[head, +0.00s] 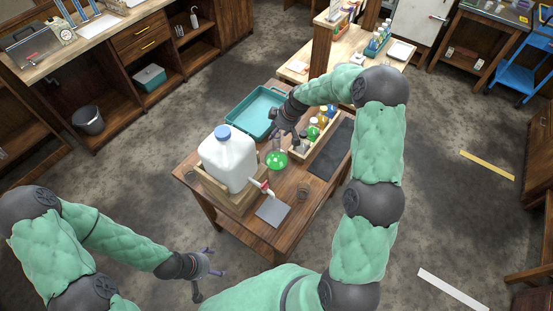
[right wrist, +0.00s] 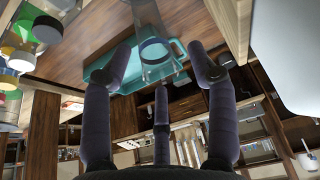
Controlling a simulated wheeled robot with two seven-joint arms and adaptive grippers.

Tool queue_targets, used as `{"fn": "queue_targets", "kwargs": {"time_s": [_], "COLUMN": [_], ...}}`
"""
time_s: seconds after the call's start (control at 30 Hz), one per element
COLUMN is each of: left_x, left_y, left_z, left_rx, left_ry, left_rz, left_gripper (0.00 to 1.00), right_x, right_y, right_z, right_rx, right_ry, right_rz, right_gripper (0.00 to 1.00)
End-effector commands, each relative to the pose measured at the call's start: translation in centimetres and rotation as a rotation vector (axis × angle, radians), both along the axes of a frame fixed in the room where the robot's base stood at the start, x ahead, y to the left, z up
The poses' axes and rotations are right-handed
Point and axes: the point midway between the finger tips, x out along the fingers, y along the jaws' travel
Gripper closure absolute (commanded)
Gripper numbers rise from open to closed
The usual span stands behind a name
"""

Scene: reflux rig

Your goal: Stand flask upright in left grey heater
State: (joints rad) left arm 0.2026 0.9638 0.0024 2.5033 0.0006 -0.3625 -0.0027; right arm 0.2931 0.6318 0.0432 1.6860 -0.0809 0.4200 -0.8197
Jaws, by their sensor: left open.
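A round glass flask (head: 276,160) with green liquid stands upright on the wooden table, beside the jug stand. My right gripper (head: 287,135) is just above and beside its neck. In the right wrist view, the three fingers of this gripper (right wrist: 160,75) are spread, with a clear glass neck and its blue-looking round mouth (right wrist: 154,50) just beyond the fingertips. They look apart from it. My left gripper (head: 210,264) is open and empty over the floor, left of the table's front. I cannot make out a grey heater for certain.
A large white jug (head: 228,158) sits in a wooden stand with a tap, left of the flask. A teal tray (head: 240,120) lies behind. A bottle rack (head: 305,150) and dark mat (head: 331,155) lie right. A grey plate (head: 272,212) lies in front.

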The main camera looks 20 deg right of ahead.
Motion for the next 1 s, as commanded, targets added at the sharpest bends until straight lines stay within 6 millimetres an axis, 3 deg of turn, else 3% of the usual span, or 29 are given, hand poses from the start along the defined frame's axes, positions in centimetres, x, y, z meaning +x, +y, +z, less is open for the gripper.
{"fn": "queue_targets", "kwargs": {"time_s": [0.03,0.2,0.67,1.0], "left_x": [0.0,0.0,0.0,0.0], "left_y": [0.0,0.0,0.0,0.0], "left_z": [0.0,0.0,0.0,-0.1], "left_rx": [0.0,0.0,0.0,0.0], "left_ry": [0.0,0.0,0.0,0.0], "left_rz": [0.0,0.0,0.0,0.0], "left_gripper": [0.14,0.14,0.14,0.14], "right_x": [0.0,0.0,0.1,0.1], "right_y": [0.0,0.0,0.0,0.0], "right_z": [0.0,0.0,0.3,2.2], "right_rx": [0.0,0.0,-0.001,-0.001], "right_ry": [0.0,0.0,-0.003,-0.004], "right_rz": [0.0,0.0,-0.001,0.0], "right_gripper": [0.53,1.0,1.0,1.0]}}
